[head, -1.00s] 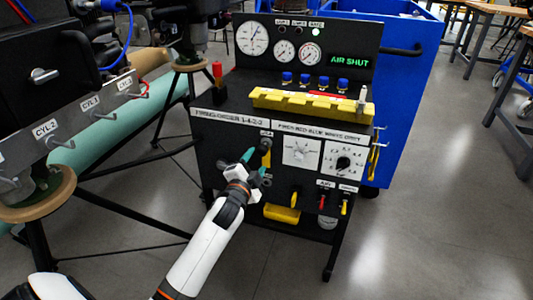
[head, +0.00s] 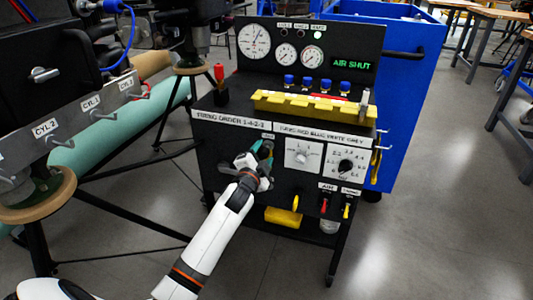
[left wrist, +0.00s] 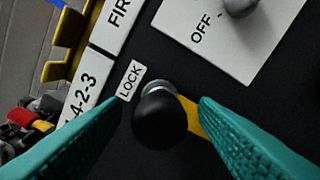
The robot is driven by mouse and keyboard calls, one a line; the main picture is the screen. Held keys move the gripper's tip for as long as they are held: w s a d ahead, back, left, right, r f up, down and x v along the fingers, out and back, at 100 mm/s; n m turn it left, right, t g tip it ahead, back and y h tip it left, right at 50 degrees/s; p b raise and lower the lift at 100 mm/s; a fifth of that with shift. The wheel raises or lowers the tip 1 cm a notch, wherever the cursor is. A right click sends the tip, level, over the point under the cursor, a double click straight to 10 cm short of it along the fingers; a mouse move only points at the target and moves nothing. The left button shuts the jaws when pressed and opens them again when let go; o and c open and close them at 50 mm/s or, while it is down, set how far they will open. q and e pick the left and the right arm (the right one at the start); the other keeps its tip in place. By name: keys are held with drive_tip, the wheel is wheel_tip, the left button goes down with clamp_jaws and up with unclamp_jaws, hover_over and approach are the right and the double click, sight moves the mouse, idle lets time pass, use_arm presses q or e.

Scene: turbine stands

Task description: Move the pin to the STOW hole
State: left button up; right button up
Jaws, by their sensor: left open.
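The pin (left wrist: 156,117) shows in the left wrist view as a round black knob on a metal collar at the panel hole marked LOCK (left wrist: 131,82). A yellow strip (left wrist: 190,113) shows behind it. My left gripper (head: 262,151) is at the front panel of the black stand, just below the small LOCK label (head: 268,136). Its teal fingers are open, one on each side of the knob in the left wrist view, with gaps showing. In the head view the gripper hides the pin. No STOW label or hole can be made out. My right gripper is not in view.
The panel carries a switch plate (head: 303,151), a dial (head: 345,165) and small red and yellow levers (head: 324,206). A yellow rack (head: 310,105) lies on the stand's top ledge. A blue bin (head: 410,75) stands behind.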

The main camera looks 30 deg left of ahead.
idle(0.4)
use_arm(q)
drive_tip(key=shift+p, duration=0.3)
clamp_jaws()
